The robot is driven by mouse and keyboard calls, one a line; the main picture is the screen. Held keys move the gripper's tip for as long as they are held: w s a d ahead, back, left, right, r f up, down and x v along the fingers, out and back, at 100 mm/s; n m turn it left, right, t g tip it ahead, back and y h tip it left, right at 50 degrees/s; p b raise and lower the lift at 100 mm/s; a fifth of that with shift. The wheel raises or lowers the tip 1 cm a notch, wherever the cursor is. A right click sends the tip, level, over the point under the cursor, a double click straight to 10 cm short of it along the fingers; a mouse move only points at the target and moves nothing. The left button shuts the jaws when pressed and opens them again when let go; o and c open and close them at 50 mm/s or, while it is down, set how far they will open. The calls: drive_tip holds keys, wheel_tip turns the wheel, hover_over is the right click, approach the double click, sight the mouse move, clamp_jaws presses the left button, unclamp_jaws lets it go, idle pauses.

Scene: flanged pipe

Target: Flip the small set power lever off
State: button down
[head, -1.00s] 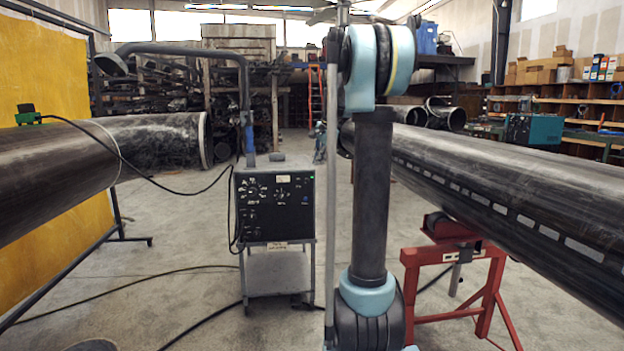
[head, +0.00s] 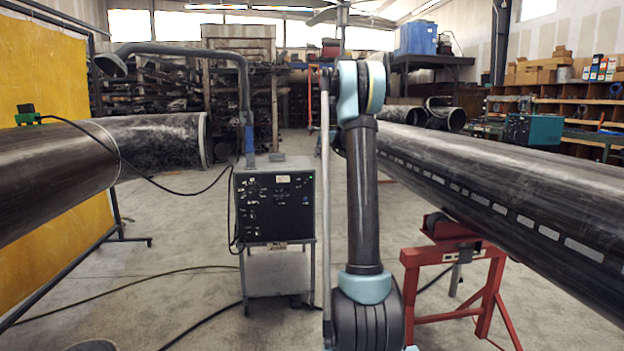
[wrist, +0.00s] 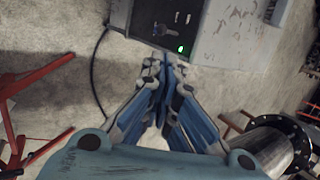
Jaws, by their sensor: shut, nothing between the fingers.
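The small power set (head: 275,203) is a grey box with a black front panel on a wheeled cart, left of centre in the head view. In the wrist view its casing (wrist: 235,35) fills the top. A small bluish lever (wrist: 161,30) stands on its dark panel near a lit green lamp (wrist: 181,49). I cannot tell the lever's setting. My gripper (wrist: 165,62) is shut and empty, its blue fingers together. Its tips appear just below the lever and lamp in the picture, apparently apart from the panel. In the head view I cannot make out the gripper.
A cable (wrist: 97,75) hangs beside the set. A large pipe (head: 510,190) on a red stand (head: 455,265) lies to the right, and another pipe (head: 55,165) to the left. A grey boom (head: 185,48) rises behind the set.

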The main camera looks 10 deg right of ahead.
drive_tip(key=x, duration=1.4)
